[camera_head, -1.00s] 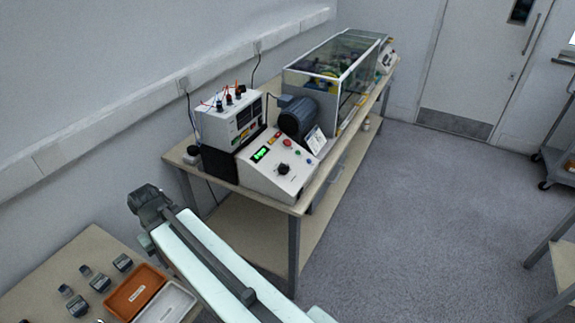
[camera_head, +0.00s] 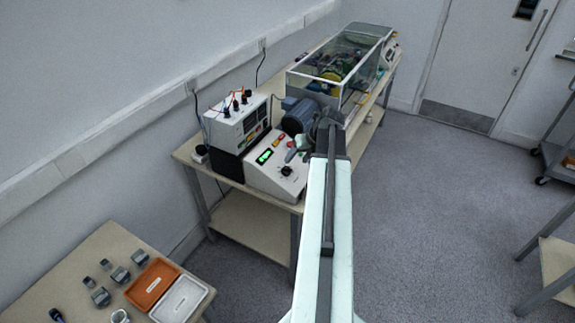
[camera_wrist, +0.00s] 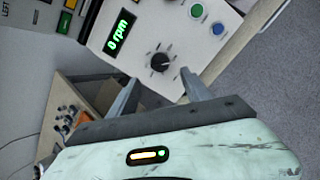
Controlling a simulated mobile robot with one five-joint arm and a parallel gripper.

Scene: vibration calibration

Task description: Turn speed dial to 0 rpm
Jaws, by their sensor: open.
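The black speed dial (camera_head: 286,171) sits on the sloped white control panel (camera_head: 262,178) at the front of the bench. In the wrist view the dial (camera_wrist: 160,62) stands just beyond my fingertips, roughly centred between them. In the head view my gripper (camera_head: 297,153) is by the panel, close to the dial, and partly hides the panel buttons.
A green button (camera_wrist: 197,11) and a blue button (camera_wrist: 217,28) sit near the dial. A blue motor (camera_head: 297,114) and a clear-walled enclosure (camera_head: 335,72) stand behind. A white instrument box (camera_head: 232,125) with cables is left of the panel. Orange and white trays (camera_head: 180,301) lie front left.

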